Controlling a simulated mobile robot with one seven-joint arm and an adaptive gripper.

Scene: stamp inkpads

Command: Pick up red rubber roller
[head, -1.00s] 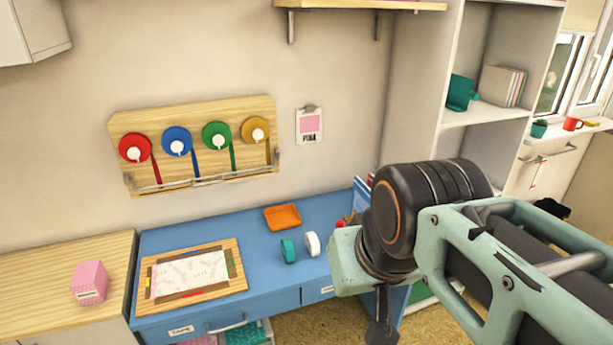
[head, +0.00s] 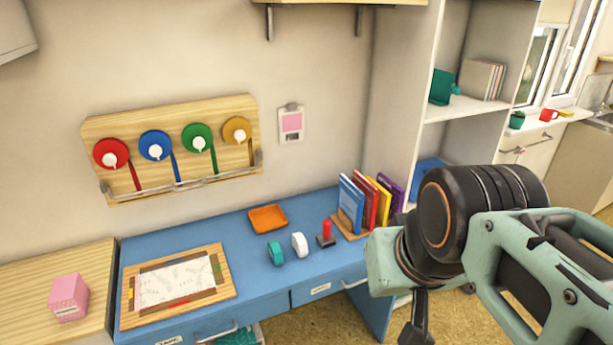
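A small upright red handle on a dark base (head: 326,233) stands on the blue desk, right of the white roll; it is too small to tell whether it is the rubber roller. A red disc with a white centre and a hanging red strip (head: 112,154) is on the wooden wall rack, at its left end. My gripper (head: 414,328) shows only as a dark part below my wrist, in front of and right of the desk. It is well apart from both red things. Its fingers are mostly hidden, and nothing is seen in it.
The blue desk (head: 245,232) also holds a framed paper board (head: 176,284), an orange tray (head: 267,219), a teal roll (head: 275,253), a white roll (head: 299,244) and a book stand with several books (head: 369,202). A pink box (head: 69,297) sits on the left counter.

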